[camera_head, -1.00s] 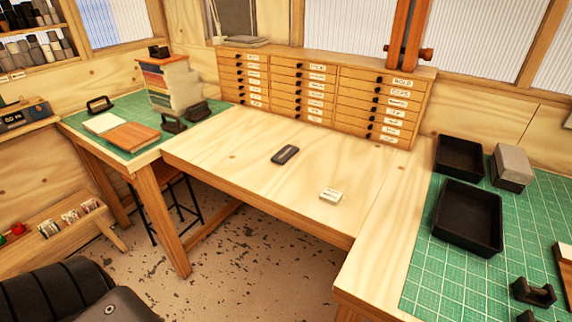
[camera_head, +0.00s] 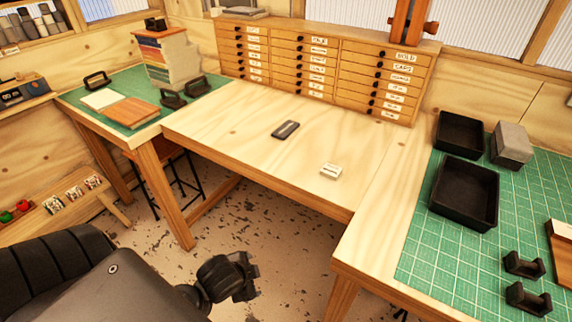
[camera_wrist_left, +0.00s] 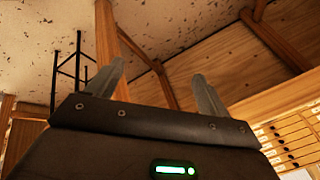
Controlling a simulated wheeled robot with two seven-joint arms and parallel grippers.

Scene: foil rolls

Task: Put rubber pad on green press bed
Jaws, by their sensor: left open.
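A small dark flat piece (camera_head: 285,129) lies on the bare wooden middle table; I cannot tell whether it is the rubber pad. Green gridded mats cover the left table (camera_head: 150,97) and the right table (camera_head: 440,254). I cannot pick out a green press bed for certain. My left gripper (camera_head: 240,277) hangs over the floor in front of the middle table, apart from every object. In the left wrist view its two fingers (camera_wrist_left: 155,85) are spread with nothing between them. My right gripper is in no view.
A small white labelled block (camera_head: 331,171) sits on the middle table, whose top is mostly clear. Behind stands a wooden drawer cabinet (camera_head: 318,70). Black trays (camera_head: 464,193), a grey block (camera_head: 511,145) and black holders (camera_head: 524,265) stand on the right mat.

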